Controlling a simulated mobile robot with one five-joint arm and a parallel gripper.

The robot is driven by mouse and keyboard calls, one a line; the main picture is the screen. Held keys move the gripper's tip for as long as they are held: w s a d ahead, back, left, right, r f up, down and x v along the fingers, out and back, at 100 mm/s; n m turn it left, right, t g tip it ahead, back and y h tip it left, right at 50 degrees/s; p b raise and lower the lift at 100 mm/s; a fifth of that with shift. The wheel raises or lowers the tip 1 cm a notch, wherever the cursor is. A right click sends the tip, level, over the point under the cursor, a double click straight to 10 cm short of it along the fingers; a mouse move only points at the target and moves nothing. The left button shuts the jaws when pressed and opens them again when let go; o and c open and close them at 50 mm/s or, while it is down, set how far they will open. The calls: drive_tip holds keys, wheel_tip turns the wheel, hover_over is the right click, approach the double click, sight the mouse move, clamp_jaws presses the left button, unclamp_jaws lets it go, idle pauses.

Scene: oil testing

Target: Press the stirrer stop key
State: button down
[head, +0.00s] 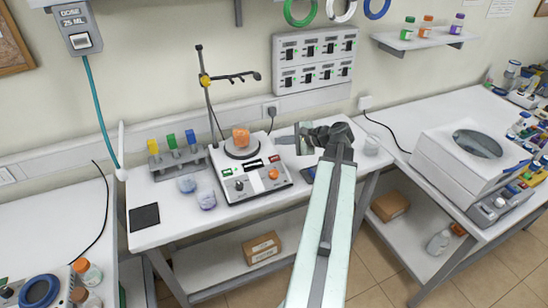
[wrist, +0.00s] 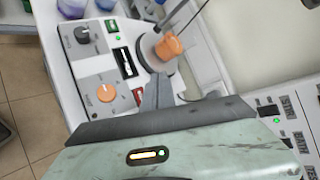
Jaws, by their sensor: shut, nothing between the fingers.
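The stirrer (head: 243,197) is a white box on the middle bench with a round plate at its back. Its sloped front has a dark knob, an orange knob, a dark display, a green key (head: 227,172) and a red key (head: 274,158). In the wrist view the green key (wrist: 113,26) is near the dark knob and the red key (wrist: 138,97) is near the orange knob. My gripper (head: 290,140) is shut and empty, at the right of the stirrer. In the wrist view its fingertips (wrist: 157,78) appear beside the red key; whether they touch it cannot be told.
An orange beaker (head: 241,137) stands on the plate, beside a tall stand (head: 210,100) with a clamp. A switch panel (head: 314,60) hangs on the wall behind.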

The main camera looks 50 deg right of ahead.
sight(275, 158)
drive_tip(key=shift+s+d+f, duration=0.1)
drive_tip(key=shift+d, duration=0.05)
drive_tip(key=f+b, duration=0.2)
drive_tip(key=w+f+b, duration=0.1)
drive_tip(key=f+b, duration=0.2)
drive_tip(key=w+d+f+b, duration=0.1)
drive_tip(key=f+b, duration=0.1)
drive_tip(key=b, duration=0.1)
drive_tip(key=shift+w+f, duration=0.25)
drive_tip(key=shift+f, duration=0.15)
drive_tip(key=shift+w+f, duration=0.15)
idle(1.7)
drive_tip(key=shift+w+d+f+b, duration=0.1)
drive_tip(key=shift+w+f+b, duration=0.05)
drive_tip(key=shift+f+b, duration=0.35)
drive_tip(key=shift+w+f+b, duration=0.1)
drive_tip(key=shift+f+b, duration=0.2)
drive_tip(key=shift+b, duration=0.15)
idle(0.3)
drive_tip(key=shift+r, duration=0.15)
drive_tip(key=shift+s+r+p, duration=0.25)
drive_tip(key=shift+r+p, duration=0.4)
drive_tip(key=shift+p, duration=0.15)
